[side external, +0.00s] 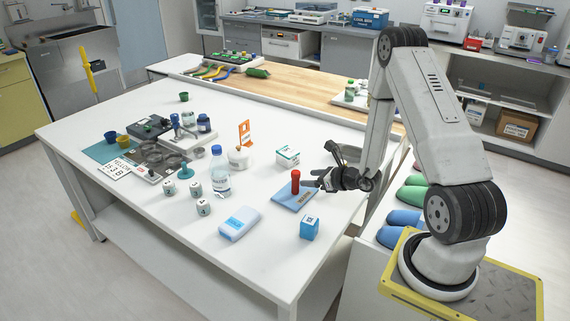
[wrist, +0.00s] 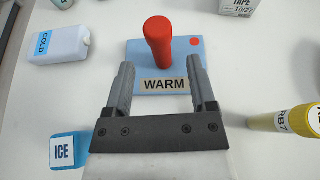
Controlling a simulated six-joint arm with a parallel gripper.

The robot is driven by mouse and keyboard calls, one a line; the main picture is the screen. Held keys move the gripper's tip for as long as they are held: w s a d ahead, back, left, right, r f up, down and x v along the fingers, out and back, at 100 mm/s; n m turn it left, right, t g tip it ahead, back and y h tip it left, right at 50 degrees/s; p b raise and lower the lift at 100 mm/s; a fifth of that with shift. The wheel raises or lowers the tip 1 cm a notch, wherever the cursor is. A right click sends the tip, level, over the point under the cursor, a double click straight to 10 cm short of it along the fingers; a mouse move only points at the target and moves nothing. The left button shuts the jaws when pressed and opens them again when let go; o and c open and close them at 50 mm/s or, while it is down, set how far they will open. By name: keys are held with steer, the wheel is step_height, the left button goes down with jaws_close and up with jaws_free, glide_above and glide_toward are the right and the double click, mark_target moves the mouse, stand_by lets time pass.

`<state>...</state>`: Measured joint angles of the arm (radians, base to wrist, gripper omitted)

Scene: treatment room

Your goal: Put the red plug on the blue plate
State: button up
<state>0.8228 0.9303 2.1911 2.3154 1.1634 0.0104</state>
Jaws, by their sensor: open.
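The red plug (wrist: 158,42) stands upright on the blue plate (wrist: 134,54), which carries a "WARM" label and a red dot. In the side external view the red plug (side external: 295,181) also stands on the blue plate (side external: 283,199) near the table's right edge. My gripper (wrist: 162,78) is open, its fingers on either side of the plate's label, with the plug just beyond the fingertips. In the side external view my gripper (side external: 318,180) is just right of the plug. No contact between fingers and plug is visible.
A blue ICE cube (side external: 309,227) and a white-and-blue COLD pack (side external: 240,223) lie nearby. A water bottle (side external: 220,174), a TAPE box (side external: 288,156) and several white blocks stand around. A yellow cylinder (wrist: 288,120) is right of my gripper. The front left table is clear.

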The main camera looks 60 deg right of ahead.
steer(key=shift+v, duration=2)
steer(key=a+r+n+g+y, duration=0.3)
steer(key=a+n+g+y, duration=0.3)
steer(key=a+n, duration=0.6)
steer(key=s+a+r+n+g+h, duration=0.25)
steer(key=s+a+n+g, duration=0.6)
steer(key=n, duration=0.65)
steer(key=w+a+r+n+t+h, duration=0.2)
steer(key=w+r+n+t+h, duration=0.1)
steer(key=n, duration=0.6)
steer(key=shift+r+t, duration=0.35)
steer(key=shift+r, duration=0.5)
